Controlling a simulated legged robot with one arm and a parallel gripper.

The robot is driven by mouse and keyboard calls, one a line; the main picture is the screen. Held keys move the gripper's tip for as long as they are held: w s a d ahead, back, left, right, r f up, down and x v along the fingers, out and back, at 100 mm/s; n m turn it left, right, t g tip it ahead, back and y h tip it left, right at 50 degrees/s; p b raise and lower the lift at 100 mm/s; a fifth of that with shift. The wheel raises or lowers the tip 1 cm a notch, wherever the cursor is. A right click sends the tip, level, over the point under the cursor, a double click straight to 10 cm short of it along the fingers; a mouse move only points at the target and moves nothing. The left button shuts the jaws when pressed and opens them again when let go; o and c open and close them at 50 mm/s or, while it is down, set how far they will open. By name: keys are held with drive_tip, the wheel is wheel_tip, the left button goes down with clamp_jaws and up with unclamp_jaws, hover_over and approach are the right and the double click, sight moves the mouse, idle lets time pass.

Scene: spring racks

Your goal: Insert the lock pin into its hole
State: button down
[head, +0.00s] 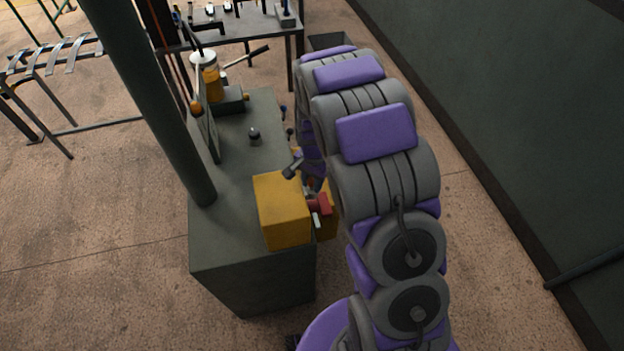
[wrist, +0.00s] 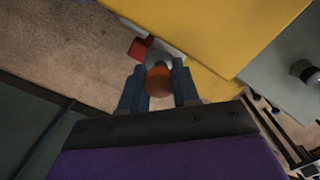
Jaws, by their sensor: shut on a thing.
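My gripper (wrist: 158,75) is shut on an orange-brown round knob (wrist: 158,82), seen between its two dark blue fingers in the wrist view. The knob looks like the head of the lock pin; its shaft and the hole are hidden. Just beyond the fingers are a grey piece and a red part (wrist: 139,48), beside the yellow block (wrist: 215,28). In the head view the yellow block (head: 283,208) sits on the dark green bench, with the red part (head: 319,204) on its right side. My arm mostly hides the gripper there.
The dark green bench (head: 235,235) carries a post, an upright plate and a small black knob (head: 254,134). A grey-ended lever (head: 292,166) stands by the yellow block. A tool table (head: 250,25) is behind. A dark wall runs along the right, with open floor before it.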

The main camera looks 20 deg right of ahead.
drive_tip(key=c, duration=0.8)
unclamp_jaws()
drive_tip(key=shift+o, duration=0.2)
wheel_tip(320, 180, up, 17)
drive_tip(key=p, duration=0.1)
drive_tip(key=shift+w+d, duration=0.25)
drive_tip(key=shift+w, duration=0.05)
